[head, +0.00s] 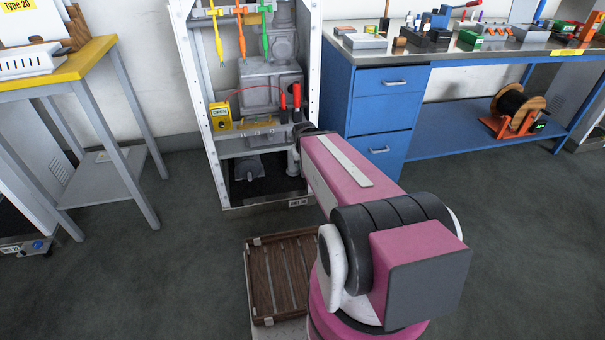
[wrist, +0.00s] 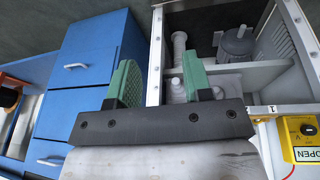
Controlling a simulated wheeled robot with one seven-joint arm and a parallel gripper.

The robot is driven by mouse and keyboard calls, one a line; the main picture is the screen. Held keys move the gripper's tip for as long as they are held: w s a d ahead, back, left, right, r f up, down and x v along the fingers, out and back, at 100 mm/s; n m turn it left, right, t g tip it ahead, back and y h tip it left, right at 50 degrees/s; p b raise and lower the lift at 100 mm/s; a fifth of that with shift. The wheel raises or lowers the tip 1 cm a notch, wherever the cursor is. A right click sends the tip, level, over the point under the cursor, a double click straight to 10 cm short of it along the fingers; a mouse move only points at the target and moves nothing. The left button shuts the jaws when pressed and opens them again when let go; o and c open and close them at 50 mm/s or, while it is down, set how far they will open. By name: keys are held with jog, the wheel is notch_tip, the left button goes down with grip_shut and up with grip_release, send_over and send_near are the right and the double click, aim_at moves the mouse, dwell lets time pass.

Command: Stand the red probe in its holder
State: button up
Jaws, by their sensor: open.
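A thin red lead arches from the yellow meter (head: 221,114) to two slim red upright pieces in the cabinet. The left piece (head: 283,98) meets the lead and looks like the red probe. The right one (head: 296,92) is taller, and I cannot tell what it is. I cannot make out the holder for sure. My gripper is hidden behind my arm in the head view, just below the red pieces. In the wrist view my gripper (wrist: 160,84) has its two green fingers wide apart, with nothing between them. The meter's edge (wrist: 301,137) is at right there; no red probe shows.
The white open cabinet (head: 198,105) holds grey machinery, with yellow, orange and green tools hanging at its top. A blue drawer unit (head: 377,112) stands close on its right. A yellow-edged table (head: 75,63) is at left. A slatted wooden tray (head: 262,280) lies in front.

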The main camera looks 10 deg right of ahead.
jog(key=s+a+n+g+y, duration=0.1)
jog(key=s+a+g, duration=0.2)
jog(key=s, duration=0.3)
